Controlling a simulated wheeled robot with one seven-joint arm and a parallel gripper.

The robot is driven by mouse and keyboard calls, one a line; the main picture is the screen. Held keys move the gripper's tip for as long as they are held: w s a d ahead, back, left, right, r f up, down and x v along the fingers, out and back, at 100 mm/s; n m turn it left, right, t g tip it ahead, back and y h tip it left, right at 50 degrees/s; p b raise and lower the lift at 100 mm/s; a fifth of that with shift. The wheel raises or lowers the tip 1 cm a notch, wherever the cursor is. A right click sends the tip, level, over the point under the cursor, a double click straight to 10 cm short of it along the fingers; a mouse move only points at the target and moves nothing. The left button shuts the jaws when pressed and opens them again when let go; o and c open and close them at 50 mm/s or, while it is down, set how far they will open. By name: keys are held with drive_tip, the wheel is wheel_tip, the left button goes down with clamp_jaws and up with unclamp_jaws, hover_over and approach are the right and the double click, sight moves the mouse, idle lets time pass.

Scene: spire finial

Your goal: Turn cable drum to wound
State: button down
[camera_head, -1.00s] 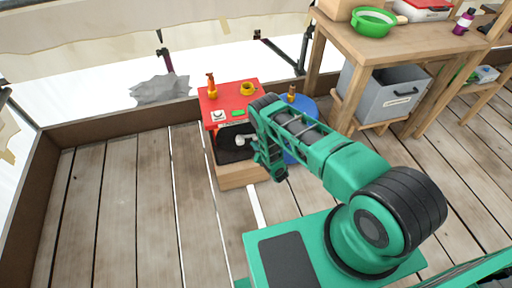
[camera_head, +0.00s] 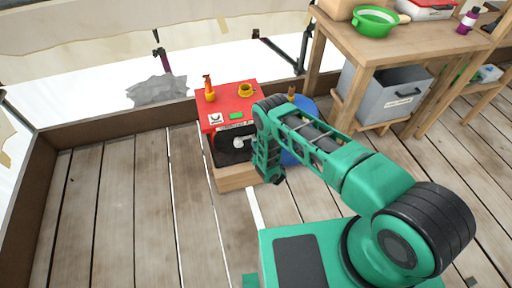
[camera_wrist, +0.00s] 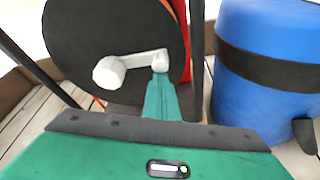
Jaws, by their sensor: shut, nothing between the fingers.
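The cable drum is a black disc (camera_wrist: 85,45) facing my wrist camera. It also shows as a dark round face in the front of the red-topped unit (camera_head: 222,158) in the head view. A pale grey crank (camera_wrist: 135,62) runs across the disc, with a round knob (camera_wrist: 108,72) at its left end. My gripper (camera_wrist: 160,72) is shut and empty. Its green fingertips are at the crank's right end, overlapping it in the picture; I cannot tell whether they touch. In the head view my arm hides the fingers and the drum's right side.
A blue barrel (camera_wrist: 270,85) stands close on the right of the drum. A wooden table (camera_head: 345,45) stands farther right. The plank floor at left is clear.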

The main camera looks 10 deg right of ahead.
drive_tip(key=f, duration=0.1)
drive_tip(key=a+f, duration=0.1)
drive_tip(key=f, duration=0.2)
drive_tip(key=shift+s+a, duration=0.1)
drive_tip(key=shift+a, duration=0.15)
drive_tip(key=v, duration=1)
